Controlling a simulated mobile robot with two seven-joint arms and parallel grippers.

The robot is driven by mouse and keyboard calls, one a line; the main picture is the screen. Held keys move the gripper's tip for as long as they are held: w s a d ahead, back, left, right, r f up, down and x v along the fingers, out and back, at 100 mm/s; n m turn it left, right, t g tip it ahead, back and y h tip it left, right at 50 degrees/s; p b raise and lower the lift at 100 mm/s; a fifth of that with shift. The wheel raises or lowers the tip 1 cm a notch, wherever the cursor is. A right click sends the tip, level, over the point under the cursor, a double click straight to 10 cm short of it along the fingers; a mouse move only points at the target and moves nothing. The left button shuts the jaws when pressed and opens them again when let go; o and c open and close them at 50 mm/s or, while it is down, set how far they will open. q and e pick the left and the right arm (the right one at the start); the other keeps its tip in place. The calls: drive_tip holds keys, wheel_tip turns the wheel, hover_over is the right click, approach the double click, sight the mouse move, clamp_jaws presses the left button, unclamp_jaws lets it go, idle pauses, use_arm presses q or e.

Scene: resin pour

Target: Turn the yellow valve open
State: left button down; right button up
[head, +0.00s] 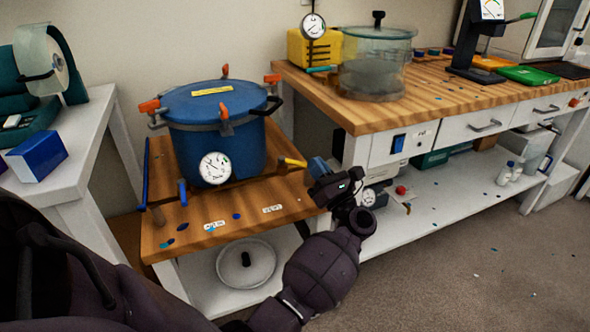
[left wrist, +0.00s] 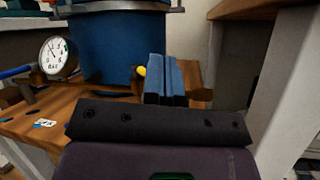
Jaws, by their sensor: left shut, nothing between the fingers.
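The yellow valve handle (head: 292,162) sticks out to the right of the blue pressure pot (head: 218,135), low beside its wall. In the left wrist view only a small yellow bit of the valve (left wrist: 141,71) shows, just left of my fingers; the rest is hidden. My left gripper (head: 317,167) is shut and empty, its blue fingers pointing toward the pot, just right of the yellow handle. The fingers also show in the wrist view (left wrist: 165,80). I cannot tell whether they touch the handle. My right gripper is not in view.
The pot stands on a low wooden-topped cart (head: 200,230), with a gauge (head: 215,168) and a blue-handled valve (head: 183,192) at its front. A round lid (head: 246,264) lies on the shelf below. The taller workbench (head: 390,113) stands close on the right.

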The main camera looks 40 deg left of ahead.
use_arm(q)
drive_tip(key=s+m+t, duration=0.1)
drive_tip(key=m+t, duration=0.1)
drive_tip(key=t, duration=0.2)
drive_tip(key=m+t+h+p, duration=0.75)
drive_tip(key=t+h, duration=0.25)
drive_tip(key=h, duration=0.5)
approach(295, 163)
drive_tip(key=shift+n, duration=0.45)
drive_tip(key=x, duration=0.2)
drive_tip(key=d+x, duration=0.1)
drive_tip(key=x, duration=0.4)
drive_tip(key=shift+w+d+f, duration=0.15)
drive_tip(key=shift+w+f, duration=0.2)
drive_tip(key=shift+w, duration=0.2)
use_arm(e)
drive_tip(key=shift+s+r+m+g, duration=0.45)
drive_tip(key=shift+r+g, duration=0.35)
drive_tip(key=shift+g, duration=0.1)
